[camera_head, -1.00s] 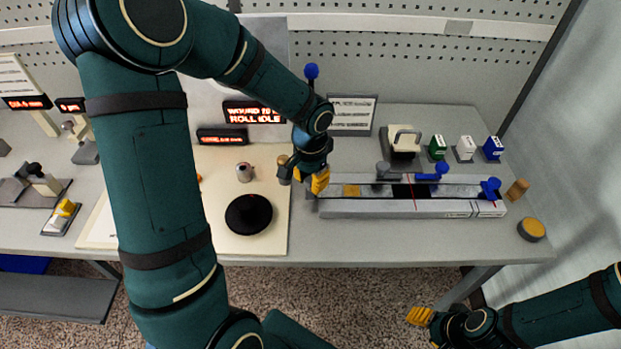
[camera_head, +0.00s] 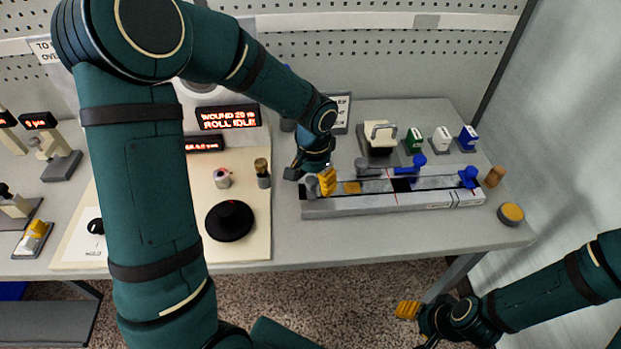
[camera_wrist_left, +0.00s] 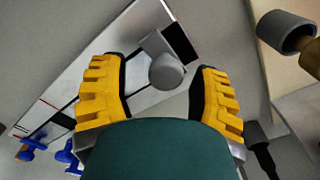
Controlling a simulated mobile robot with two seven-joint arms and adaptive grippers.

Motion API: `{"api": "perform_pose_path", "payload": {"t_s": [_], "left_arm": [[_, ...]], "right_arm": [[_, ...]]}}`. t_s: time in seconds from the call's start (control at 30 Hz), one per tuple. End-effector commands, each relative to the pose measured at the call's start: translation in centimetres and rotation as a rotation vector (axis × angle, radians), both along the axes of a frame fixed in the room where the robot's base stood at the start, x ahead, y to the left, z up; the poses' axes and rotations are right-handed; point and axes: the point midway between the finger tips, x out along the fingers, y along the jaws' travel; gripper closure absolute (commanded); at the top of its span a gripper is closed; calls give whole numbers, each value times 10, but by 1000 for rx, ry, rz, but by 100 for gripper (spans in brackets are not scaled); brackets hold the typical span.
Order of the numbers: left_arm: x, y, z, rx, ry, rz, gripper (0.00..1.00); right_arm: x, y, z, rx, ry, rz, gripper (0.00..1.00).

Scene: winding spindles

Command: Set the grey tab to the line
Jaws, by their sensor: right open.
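The long grey track (camera_head: 420,200) lies on the bench, with a dark slot and a red line (camera_head: 396,196) on it. A grey tab with a round knob (camera_head: 311,188) stands at the track's left end. My left gripper (camera_head: 323,184) is right at this end, open. In the left wrist view the grey knob (camera_wrist_left: 165,72) shows between its yellow fingers, with gaps on both sides. The red line (camera_wrist_left: 48,103) shows at the left there. My right gripper (camera_head: 408,309) is open, in front of the bench and away from the track.
A grey and blue lever (camera_head: 418,165) lies behind the track, and a blue knob (camera_head: 469,176) is at its right end. A pale handled block (camera_head: 380,140) and small coloured boxes stand behind. A black disc (camera_head: 229,220) lies on a cream board at left.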

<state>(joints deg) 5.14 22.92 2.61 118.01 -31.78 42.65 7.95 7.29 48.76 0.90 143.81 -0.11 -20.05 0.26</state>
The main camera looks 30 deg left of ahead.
Motion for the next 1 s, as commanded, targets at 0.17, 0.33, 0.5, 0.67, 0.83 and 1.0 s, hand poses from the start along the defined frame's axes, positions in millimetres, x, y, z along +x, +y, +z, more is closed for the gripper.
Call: {"api": "perform_pose_path", "payload": {"t_s": [0.17,0.33,0.5,0.67,0.83,1.0], "left_arm": [[0,1,0,1,1,1,37],[0,2,3,2,-1,2,37],[1,2,23,3,-5,1,37],[1,1,56,3,-6,1,37],[1,1,89,1,-4,1,37],[0,1,111,1,-2,0,37]], "right_arm": [[0,0,0,0,0,0,48],[0,0,0,0,0,0,48],[0,0,0,0,0,0,48],[0,0,0,0,0,0,48],[0,0,0,0,0,0,48],[0,0,0,0,0,0,48]]}}
